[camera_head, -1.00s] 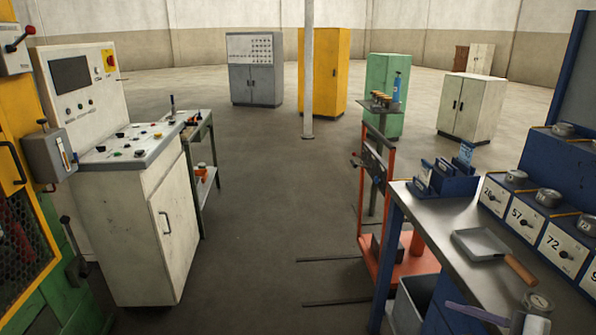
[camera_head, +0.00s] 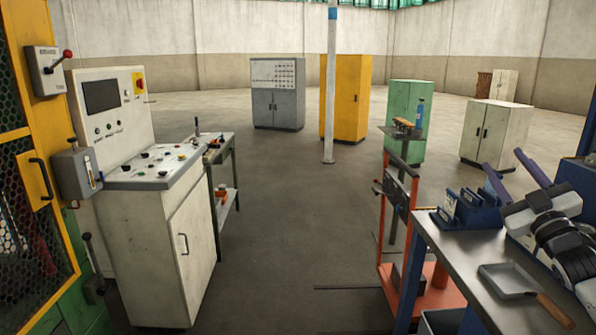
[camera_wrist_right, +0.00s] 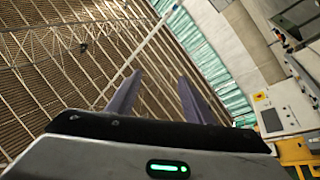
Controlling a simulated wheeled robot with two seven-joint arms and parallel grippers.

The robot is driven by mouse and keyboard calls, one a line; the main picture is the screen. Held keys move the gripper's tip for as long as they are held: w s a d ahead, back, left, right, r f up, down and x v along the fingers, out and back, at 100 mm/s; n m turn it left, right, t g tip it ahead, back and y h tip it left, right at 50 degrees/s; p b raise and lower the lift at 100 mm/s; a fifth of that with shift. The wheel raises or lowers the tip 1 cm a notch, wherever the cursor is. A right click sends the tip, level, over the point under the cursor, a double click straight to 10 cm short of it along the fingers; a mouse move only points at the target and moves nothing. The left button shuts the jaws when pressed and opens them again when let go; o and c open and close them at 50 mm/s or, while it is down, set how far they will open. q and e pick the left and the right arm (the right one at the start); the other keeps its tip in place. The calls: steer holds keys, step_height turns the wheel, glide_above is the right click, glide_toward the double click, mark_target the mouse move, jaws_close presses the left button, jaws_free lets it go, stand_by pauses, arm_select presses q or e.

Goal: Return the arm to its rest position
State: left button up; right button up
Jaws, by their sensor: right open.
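My right gripper (camera_head: 503,158) is at the right of the head view, above the steel-topped workbench (camera_head: 455,265). Its two purple fingers are apart and point up and to the left, with nothing between them. In the right wrist view the open fingers (camera_wrist_right: 160,76) point up toward the ceiling, and the space between them is empty. My right forearm covers part of the blue bins at the bench's back. My left arm and gripper are not in view.
A pan with a wooden handle (camera_head: 508,280) and a blue rack (camera_head: 468,210) are on the bench. An orange stand (camera_head: 425,300) is beside it. A control console (camera_head: 150,175) stands at the left. The floor between is open.

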steer(key=d+f+m+g+h, duration=0.45)
steer(key=d+f, duration=0.25)
steer(key=f, duration=0.3)
steer(key=s+a+f+n+g+y, duration=0.1)
steer(key=a+f+g, duration=0.1)
steer(key=a+f, duration=0.35)
steer(key=s+a+f+n+g+y, duration=0.1)
steer(key=s+a+f, duration=0.15)
steer(key=f, duration=0.65)
steer(key=s+a+f+g+y, duration=0.4)
steer(key=s+a+f, duration=1.6)
steer(key=f, duration=0.3)
steer(key=shift+f, duration=0.3)
steer(key=s+a+f, duration=0.1)
steer(key=s+a, duration=0.2)
steer(key=s, duration=0.2)
steer(key=s+a+f+m+g+y, duration=0.1)
steer(key=s+a+f, duration=0.1)
steer(key=s, duration=0.4)
steer(key=s+a+f+m+g, duration=0.1)
steer(key=s+a, duration=0.3)
steer(key=s, duration=0.2)
steer(key=shift+a+f+g, duration=0.2)
steer(key=shift+f+g, duration=0.05)
steer(key=shift+f, duration=0.05)
steer(key=shift+c, duration=0.2)
